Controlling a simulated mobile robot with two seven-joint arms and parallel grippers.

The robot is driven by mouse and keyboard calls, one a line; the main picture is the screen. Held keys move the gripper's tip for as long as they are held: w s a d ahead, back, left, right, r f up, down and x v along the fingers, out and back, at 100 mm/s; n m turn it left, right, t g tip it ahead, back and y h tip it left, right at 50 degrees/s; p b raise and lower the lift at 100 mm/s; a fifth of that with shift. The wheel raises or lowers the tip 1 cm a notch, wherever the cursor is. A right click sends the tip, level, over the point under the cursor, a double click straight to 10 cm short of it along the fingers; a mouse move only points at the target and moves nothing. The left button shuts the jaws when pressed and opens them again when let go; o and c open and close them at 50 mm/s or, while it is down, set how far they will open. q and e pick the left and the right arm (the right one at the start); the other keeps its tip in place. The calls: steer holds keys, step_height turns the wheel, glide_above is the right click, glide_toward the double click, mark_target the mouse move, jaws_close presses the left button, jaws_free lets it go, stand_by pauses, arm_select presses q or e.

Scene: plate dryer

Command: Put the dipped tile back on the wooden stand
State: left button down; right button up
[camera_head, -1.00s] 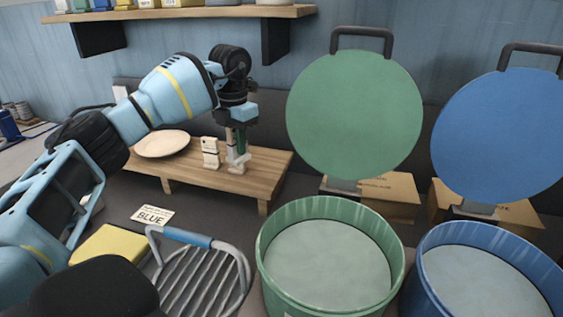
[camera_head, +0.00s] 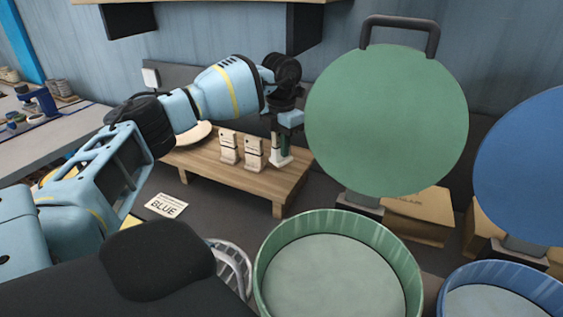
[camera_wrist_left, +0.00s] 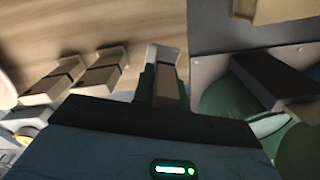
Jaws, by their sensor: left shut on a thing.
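The wooden stand (camera_head: 240,180) is a low bench against the back wall. Two pale upright tiles with dark marks, a left one (camera_head: 228,147) and a right one (camera_head: 254,152), stand on it. My left gripper (camera_head: 283,145) points down at the stand's right end, to the right of these tiles. It is shut on a pale tile with green beside it (camera_wrist_left: 165,78), upright at or just above the stand top; contact is unclear. The wrist view shows the other tiles to the left. My right gripper is out of view.
A white plate (camera_head: 195,133) lies behind my left arm on the stand. A green tub (camera_head: 270,250) and blue tub (camera_head: 455,285) are in front, with a round green lid (camera_head: 385,120) and blue lid (camera_head: 525,165) raised behind. A "BLUE" card (camera_head: 166,206) lies left.

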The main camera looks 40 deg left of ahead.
mark_target(281, 160)
arm_select(q)
steer(key=shift+f, duration=2.3)
steer(key=shift+f, duration=0.2)
steer(key=c, duration=1.4)
jaws_free()
steer(key=shift+r, duration=0.1)
step_height(281, 160, up, 12)
steer(key=shift+r, duration=0.1)
